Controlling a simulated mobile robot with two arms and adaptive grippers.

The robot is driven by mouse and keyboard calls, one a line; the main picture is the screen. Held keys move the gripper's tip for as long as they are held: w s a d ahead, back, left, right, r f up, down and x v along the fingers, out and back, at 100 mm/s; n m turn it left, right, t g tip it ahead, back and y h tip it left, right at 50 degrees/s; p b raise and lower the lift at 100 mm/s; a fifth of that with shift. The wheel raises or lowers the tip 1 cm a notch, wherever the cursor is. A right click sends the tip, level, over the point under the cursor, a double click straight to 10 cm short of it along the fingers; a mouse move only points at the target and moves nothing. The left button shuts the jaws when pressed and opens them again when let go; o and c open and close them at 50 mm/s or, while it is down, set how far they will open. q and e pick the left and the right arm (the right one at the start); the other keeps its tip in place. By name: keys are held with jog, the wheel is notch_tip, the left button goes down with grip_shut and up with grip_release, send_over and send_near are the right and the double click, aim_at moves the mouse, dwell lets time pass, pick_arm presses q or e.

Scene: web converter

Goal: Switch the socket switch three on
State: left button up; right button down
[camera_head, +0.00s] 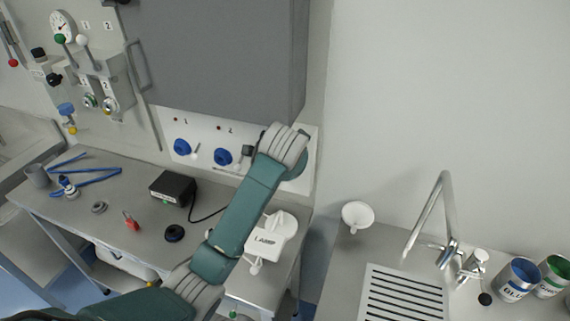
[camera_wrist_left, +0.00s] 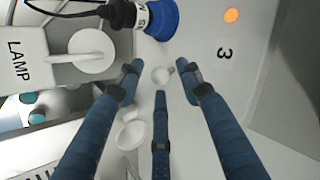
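My right gripper is not in view.
Sockets 1 (camera_head: 182,147) and 2 (camera_head: 222,157) are left of my arm, under a grey cabinet (camera_head: 215,55). A white LAMP device (camera_head: 270,238) and a black box (camera_head: 172,187) stand on the bench. A sink tap (camera_head: 447,215) is at the right.

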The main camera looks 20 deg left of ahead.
pick_arm(q)
jog(key=v, duration=0.9)
jog(key=shift+s+a, duration=0.1)
jog(key=shift+s, duration=0.1)
